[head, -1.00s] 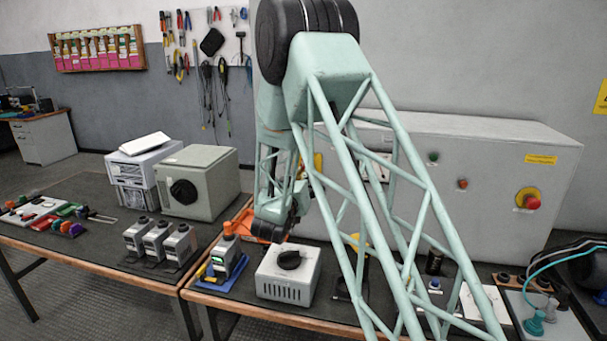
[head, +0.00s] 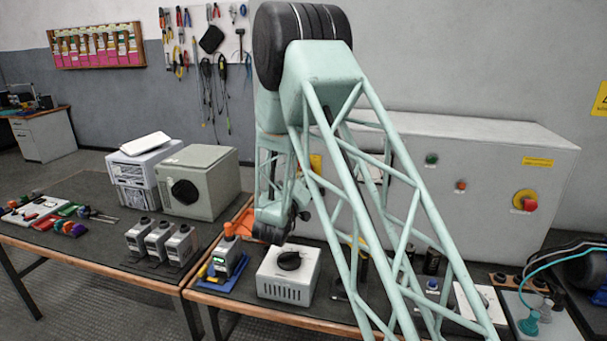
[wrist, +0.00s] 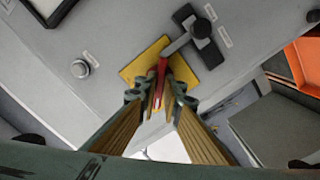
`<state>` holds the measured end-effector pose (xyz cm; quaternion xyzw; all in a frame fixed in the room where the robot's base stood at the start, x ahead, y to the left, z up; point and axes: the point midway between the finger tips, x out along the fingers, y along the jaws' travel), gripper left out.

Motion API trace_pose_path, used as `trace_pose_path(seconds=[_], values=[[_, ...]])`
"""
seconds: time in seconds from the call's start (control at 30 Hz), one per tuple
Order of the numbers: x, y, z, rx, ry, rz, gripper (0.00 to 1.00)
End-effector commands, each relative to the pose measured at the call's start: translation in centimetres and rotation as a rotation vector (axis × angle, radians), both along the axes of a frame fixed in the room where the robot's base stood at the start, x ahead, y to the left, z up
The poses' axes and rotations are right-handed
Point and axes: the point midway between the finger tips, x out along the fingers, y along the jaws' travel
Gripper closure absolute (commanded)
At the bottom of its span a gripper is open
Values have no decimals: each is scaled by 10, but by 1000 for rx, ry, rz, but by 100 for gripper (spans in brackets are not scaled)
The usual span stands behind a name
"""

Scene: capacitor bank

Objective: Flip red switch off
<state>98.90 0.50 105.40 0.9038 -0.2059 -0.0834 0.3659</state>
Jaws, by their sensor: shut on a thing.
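The red switch (wrist: 162,72) is a narrow red lever on a yellow plate (wrist: 136,68) in the wrist view. The plate is on the face of the grey cabinet. My gripper (wrist: 161,92) has its two fingers on either side of the red lever and is shut on it. The fingers hide part of the lever and plate. A grey handle with a round dark knob (wrist: 201,28) reaches the plate's upper right edge.
A grey round knob (wrist: 82,68) is left of the plate in the wrist view. An orange tray (wrist: 304,62) lies at the right. In the head view, a grey box with a black dial (head: 288,275) and small grey units (head: 180,245) stand on the bench.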

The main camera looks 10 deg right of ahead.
Motion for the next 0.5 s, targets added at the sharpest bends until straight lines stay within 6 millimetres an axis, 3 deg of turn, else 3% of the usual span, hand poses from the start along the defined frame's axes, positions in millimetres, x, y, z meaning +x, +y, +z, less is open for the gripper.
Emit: trace_pose_path(seconds=[0.5], values=[[0,0,0,-29,14,0,100]])
